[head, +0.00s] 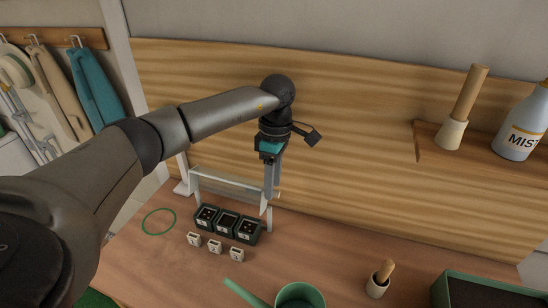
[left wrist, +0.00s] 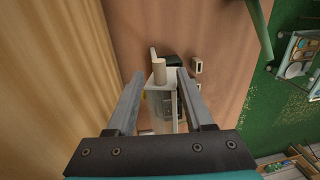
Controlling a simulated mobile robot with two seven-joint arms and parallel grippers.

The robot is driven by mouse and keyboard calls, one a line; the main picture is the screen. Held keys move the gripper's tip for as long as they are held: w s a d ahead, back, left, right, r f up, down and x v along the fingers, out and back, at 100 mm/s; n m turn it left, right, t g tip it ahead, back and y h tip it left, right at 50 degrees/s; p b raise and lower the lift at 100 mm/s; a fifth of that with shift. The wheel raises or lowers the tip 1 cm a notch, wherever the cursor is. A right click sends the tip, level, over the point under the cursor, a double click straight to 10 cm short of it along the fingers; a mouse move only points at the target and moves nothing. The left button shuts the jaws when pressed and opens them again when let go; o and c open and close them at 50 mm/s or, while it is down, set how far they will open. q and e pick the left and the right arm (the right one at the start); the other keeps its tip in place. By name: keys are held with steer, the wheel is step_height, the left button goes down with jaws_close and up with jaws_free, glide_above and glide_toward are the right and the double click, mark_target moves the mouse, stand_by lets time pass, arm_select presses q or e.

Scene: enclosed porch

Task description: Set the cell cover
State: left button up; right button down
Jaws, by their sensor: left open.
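A pale, partly see-through cover in a frame (head: 222,181) stands upright at the back of the wooden table. In front of it sits a row of three dark square cells (head: 227,222) with dark tops. My left gripper (head: 268,203) points down at the right end of the frame, fingers apart. In the left wrist view, a pale piece with a rounded knob (left wrist: 159,70) shows between the open fingers (left wrist: 160,76); I cannot tell whether they touch it. The cells are mostly hidden there. My right gripper is not in view.
Several small white blocks (head: 215,246) lie before the cells. A green ring (head: 159,222) lies to the left. A green can (head: 300,296), a small wooden-handled tool (head: 380,280) and a dark green planter (head: 485,292) stand at the front right. A wall shelf (head: 428,140) holds a mist bottle (head: 522,128).

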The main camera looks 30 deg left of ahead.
arm_select(q)
step_height(320, 180, up, 14)
steer(key=w, duration=0.1)
steer(key=shift+w+a+r, duration=0.15)
steer(key=shift+w+a, duration=0.05)
steer(key=shift+w, duration=0.1)
stand_by(0.4)
